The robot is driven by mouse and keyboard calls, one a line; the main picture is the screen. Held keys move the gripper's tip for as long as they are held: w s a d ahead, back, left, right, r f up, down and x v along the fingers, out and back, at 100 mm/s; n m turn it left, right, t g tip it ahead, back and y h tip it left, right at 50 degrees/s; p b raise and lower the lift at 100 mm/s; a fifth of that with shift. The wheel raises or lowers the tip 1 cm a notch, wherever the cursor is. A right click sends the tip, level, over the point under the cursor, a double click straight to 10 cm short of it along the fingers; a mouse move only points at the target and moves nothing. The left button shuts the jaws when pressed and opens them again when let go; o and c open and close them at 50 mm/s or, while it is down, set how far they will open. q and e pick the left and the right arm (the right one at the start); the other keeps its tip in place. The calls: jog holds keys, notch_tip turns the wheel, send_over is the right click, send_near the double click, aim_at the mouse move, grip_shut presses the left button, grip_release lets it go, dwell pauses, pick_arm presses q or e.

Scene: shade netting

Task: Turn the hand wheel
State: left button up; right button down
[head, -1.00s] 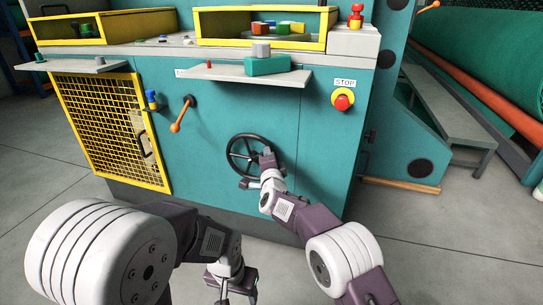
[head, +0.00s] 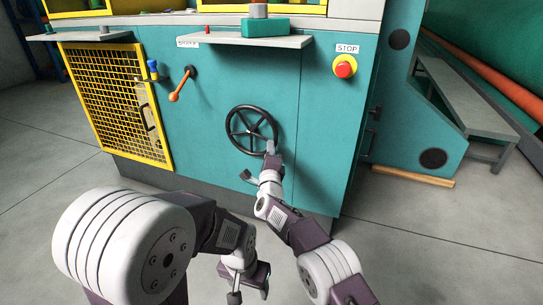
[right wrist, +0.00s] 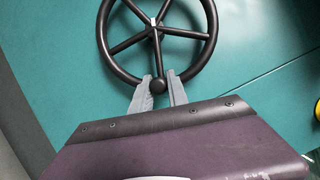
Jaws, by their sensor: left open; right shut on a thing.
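The black spoked hand wheel (head: 234,115) is mounted on the teal front panel of the machine. In the right wrist view the hand wheel (right wrist: 211,40) fills the upper middle, with a round knob (right wrist: 158,86) at the bottom of its rim. My right gripper (head: 270,149) is at the wheel's lower right in the head view. In the right wrist view the grey fingers of my right gripper (right wrist: 162,90) stand on both sides of the knob, shut on it. My left gripper (head: 245,283) is open and empty, low over the floor, away from the wheel.
An orange-tipped lever (head: 180,86), a yellow mesh guard (head: 112,100) and a red stop button (head: 345,66) are on the panel. A grey shelf (head: 220,38) juts out above the wheel. A grey bench (head: 465,97) stands at right. The floor in front is clear.

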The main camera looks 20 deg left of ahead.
pick_arm(q)
jog(key=shift+f+b, duration=0.9)
jog(key=shift+f, duration=0.4)
pick_arm(e)
jog(key=shift+a+f+m+t, duration=0.25)
jog(key=shift+f+m, duration=0.1)
jog(key=shift+m, duration=0.2)
jog(key=shift+a+f+m+t, duration=0.15)
jog(key=shift+f+m+t, duration=0.15)
jog(key=shift+m, duration=0.25)
pick_arm(q)
jog(key=shift+f, duration=0.1)
pick_arm(e)
jog(key=shift+r, duration=0.1)
jog(key=c, duration=1.3)
grip_release()
jog(key=shift+a, duration=0.1)
jog(key=shift+f, duration=0.2)
